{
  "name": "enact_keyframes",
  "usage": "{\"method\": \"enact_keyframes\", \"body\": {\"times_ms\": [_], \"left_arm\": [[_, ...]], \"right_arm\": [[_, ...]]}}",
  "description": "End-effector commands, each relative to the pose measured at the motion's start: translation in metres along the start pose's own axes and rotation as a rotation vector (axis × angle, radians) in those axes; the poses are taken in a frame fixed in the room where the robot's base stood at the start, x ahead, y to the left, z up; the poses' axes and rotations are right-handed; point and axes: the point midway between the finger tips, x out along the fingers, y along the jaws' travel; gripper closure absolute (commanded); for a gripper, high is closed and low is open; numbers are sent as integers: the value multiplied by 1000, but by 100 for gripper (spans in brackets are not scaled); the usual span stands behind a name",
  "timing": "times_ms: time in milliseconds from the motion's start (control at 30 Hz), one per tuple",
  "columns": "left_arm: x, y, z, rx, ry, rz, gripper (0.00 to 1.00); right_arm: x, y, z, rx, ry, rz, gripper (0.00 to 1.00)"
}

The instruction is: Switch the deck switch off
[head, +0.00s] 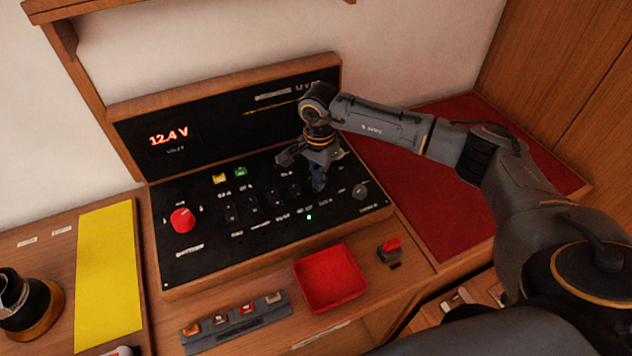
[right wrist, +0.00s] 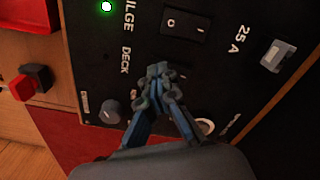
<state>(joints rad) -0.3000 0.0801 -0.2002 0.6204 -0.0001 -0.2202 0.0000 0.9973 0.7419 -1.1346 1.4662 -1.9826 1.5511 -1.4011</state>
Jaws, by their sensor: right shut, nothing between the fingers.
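The black switch panel (head: 262,235) stands in a wooden frame, with a row of rocker switches along its middle. In the right wrist view the DECK label (right wrist: 125,61) is readable. The deck switch is hidden behind my right gripper (right wrist: 162,76), whose fingertips are together and empty over that spot. In the head view my right gripper (head: 318,186) points down at the right part of the row and also covers the switch there. I cannot tell whether the fingertips touch it, or its position. My left gripper is not in view.
A neighbouring rocker (right wrist: 185,22) sits by a partly cut-off "ILGE" label, with a lit green light (right wrist: 106,6). A red knob (head: 182,220) and a grey knob (head: 360,191) stick up from the panel. A red tray (head: 331,278) and a red-topped switch (head: 390,247) are in front.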

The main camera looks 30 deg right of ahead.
Motion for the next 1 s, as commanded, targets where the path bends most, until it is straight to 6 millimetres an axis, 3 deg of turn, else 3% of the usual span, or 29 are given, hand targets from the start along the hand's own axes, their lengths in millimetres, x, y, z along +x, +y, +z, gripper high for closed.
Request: {"method": "enact_keyframes", "body": {"times_ms": [1000], "left_arm": [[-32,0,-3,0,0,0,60]], "right_arm": [[-70,0,0,1,0,1,100]]}}
